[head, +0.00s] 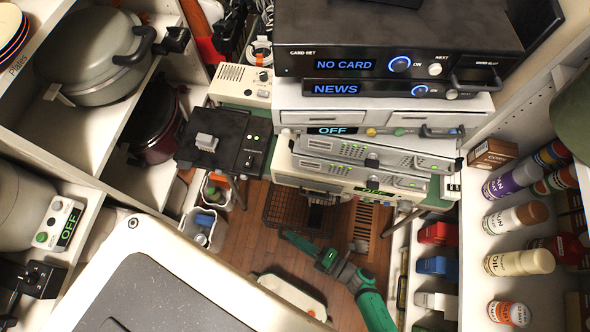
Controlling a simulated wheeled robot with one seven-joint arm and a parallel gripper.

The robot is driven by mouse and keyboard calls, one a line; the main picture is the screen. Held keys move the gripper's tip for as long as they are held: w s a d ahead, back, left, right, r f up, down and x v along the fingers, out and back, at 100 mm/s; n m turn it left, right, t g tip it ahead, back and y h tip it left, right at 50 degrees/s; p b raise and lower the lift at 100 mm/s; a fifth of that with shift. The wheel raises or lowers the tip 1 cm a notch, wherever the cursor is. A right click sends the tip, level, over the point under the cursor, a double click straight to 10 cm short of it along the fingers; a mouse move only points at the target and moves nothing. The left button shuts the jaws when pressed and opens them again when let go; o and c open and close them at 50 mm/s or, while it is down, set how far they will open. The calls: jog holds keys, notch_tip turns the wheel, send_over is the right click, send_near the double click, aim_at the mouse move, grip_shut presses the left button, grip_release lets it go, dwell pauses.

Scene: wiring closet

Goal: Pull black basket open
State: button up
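A black wire basket (283,212) sits low under the stack of devices, just above the wooden floor. Its mesh front and side show, and its back is hidden under the stack. My green arm reaches in from the lower right, and its far end, with my gripper (290,237), is low in front of the basket. The gripper is small and dark here; I cannot tell whether its fingers are open or shut, or whether they touch the basket.
Stacked electronic devices (372,152) overhang the basket. White bins (203,230) stand on the left and a slatted brown piece (363,222) on the right. Shelves with spray cans (518,217) line the right side. Wooden floor (248,250) is clear around the arm's end.

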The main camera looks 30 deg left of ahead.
jog(key=o, duration=0.4)
jog(key=shift+d, duration=0.15)
jog(key=d, duration=1)
jog(key=shift+s+d+r, duration=0.25)
jog(key=shift+s+r, duration=0.1)
jog(key=shift+r, duration=0.05)
jog(key=shift+r, duration=0.1)
